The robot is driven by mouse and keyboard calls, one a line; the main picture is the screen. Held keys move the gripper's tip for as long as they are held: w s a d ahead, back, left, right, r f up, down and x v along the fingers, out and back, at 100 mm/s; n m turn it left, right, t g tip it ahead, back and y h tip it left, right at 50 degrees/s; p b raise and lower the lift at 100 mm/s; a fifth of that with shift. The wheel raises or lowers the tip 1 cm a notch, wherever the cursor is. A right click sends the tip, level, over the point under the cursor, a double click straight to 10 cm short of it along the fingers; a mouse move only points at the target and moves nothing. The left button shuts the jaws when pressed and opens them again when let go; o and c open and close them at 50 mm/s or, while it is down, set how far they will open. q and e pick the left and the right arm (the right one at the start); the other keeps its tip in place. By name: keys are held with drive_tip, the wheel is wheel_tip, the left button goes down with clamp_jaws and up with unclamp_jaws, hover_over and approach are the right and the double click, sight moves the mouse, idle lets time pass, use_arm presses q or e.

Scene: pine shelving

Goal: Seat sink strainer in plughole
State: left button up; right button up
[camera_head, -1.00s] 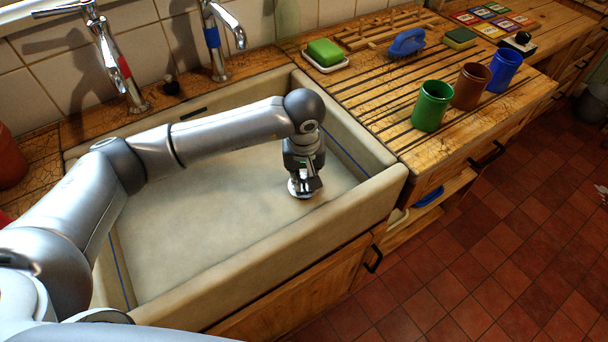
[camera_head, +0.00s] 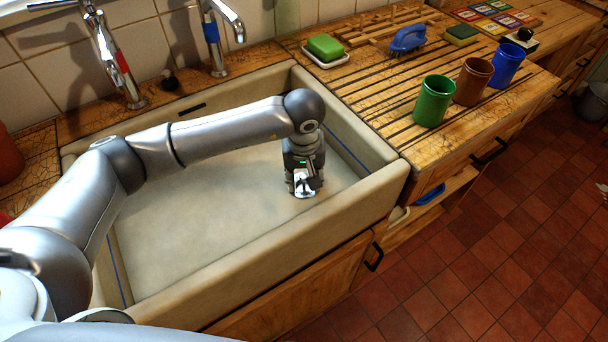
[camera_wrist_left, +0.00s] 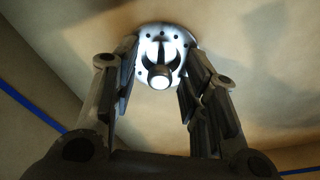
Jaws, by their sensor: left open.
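The sink strainer (camera_wrist_left: 163,47) is a shiny metal disc with small holes and a round knob. In the left wrist view it lies at the sink floor, between and just beyond my left fingertips. My left gripper (camera_head: 305,188) is open and points down, low over the right part of the sink (camera_head: 190,235). Its two fingers (camera_wrist_left: 161,68) stand apart on either side of the knob. In the head view the strainer is mostly hidden by the gripper. No plughole shows; whether one lies under the strainer I cannot tell. My right gripper is not in view.
The sink walls stand close around my left gripper. Two taps (camera_head: 118,65) rise behind the sink. On the right drainboard are a green cup (camera_head: 433,103), a brown cup (camera_head: 473,84), a blue cup (camera_head: 505,68), a soap dish (camera_head: 326,59) and a blue brush (camera_head: 408,40).

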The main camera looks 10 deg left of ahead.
sight(304, 191)
use_arm(q)
wheel_tip(304, 191, up, 12)
drive_tip(key=s, duration=0.1)
drive_tip(key=shift+s+d, duration=0.15)
drive_tip(key=shift+s, duration=0.1)
idle(0.5)
